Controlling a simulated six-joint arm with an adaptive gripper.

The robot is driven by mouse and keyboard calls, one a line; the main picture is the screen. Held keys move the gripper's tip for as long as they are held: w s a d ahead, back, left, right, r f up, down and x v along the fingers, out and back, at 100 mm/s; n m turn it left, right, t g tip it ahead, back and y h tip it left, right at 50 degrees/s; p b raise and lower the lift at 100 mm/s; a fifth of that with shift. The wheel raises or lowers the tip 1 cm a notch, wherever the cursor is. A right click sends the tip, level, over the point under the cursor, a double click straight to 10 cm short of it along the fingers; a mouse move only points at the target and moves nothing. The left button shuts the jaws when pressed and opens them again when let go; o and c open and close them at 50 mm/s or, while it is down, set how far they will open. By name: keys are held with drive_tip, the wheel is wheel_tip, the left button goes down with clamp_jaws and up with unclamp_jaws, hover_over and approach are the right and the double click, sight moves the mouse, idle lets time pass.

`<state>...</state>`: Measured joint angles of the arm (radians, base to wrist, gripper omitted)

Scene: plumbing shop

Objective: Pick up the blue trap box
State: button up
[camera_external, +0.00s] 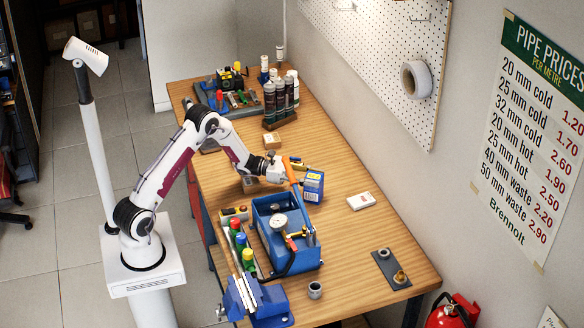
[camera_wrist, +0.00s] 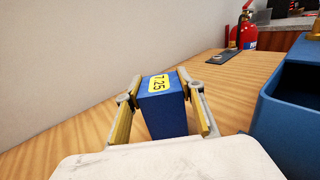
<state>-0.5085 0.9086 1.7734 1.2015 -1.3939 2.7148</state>
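The blue trap box (camera_external: 313,188) stands upright on the wooden bench, right of my gripper (camera_external: 292,175). In the wrist view the box (camera_wrist: 162,115) has a yellow label reading 7.25 on top. My gripper (camera_wrist: 163,95) has one yellow-padded finger on each side of the box. The fingers are spread, with narrow gaps beside the box at least near the camera. Whether the tips touch it I cannot tell. The box's lower part is hidden behind the white gripper body.
Dark bottles (camera_external: 281,98) stand farther back. The wall (camera_wrist: 80,60) runs along the bench's far side.

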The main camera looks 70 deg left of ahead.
drive_tip(key=shift+c, duration=1)
drive_tip(key=shift+r, duration=0.1)
drive_tip(key=shift+r, duration=4.95)
drive_tip(key=shift+d, duration=0.1)
